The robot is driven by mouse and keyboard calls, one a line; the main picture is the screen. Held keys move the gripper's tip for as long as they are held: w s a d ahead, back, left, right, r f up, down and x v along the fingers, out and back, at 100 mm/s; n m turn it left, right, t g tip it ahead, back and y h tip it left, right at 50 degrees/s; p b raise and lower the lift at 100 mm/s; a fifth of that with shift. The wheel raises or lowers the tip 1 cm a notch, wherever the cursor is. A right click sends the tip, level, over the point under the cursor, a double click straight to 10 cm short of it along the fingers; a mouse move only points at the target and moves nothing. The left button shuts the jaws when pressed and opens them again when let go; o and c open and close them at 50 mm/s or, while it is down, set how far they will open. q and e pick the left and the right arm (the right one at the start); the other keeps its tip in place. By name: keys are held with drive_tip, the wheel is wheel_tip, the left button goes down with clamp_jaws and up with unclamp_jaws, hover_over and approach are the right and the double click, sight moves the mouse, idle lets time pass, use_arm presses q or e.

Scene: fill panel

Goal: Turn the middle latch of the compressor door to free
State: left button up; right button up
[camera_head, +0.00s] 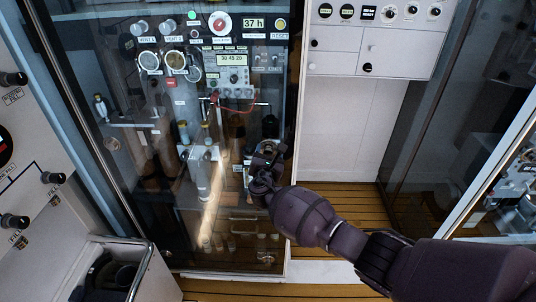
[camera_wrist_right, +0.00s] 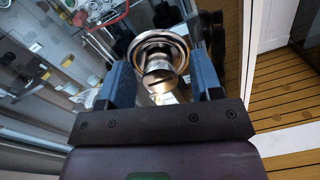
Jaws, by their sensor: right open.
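The compressor door (camera_head: 225,190) is a tall glass door in the head view. The middle latch (camera_head: 267,147) sits at its right edge, partly hidden by my right gripper (camera_head: 264,164). In the right wrist view, the latch (camera_wrist_right: 160,62) is a round metal knob with a ring and a grip bar, between the two blue-grey fingers of my right gripper (camera_wrist_right: 163,76). The fingers are open on either side of it, with gaps showing. I cannot tell whether either finger touches it. My left gripper is out of view.
Behind the glass are gauges (camera_head: 175,60), a red hose (camera_head: 238,107) and bottles. A white panel with knobs (camera_head: 370,40) is at upper right. A control panel (camera_head: 30,180) and a bin (camera_head: 115,268) stand at left. Wooden floor (camera_head: 345,208) is open at right.

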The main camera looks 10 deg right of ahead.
drive_tip(key=c, duration=0.9)
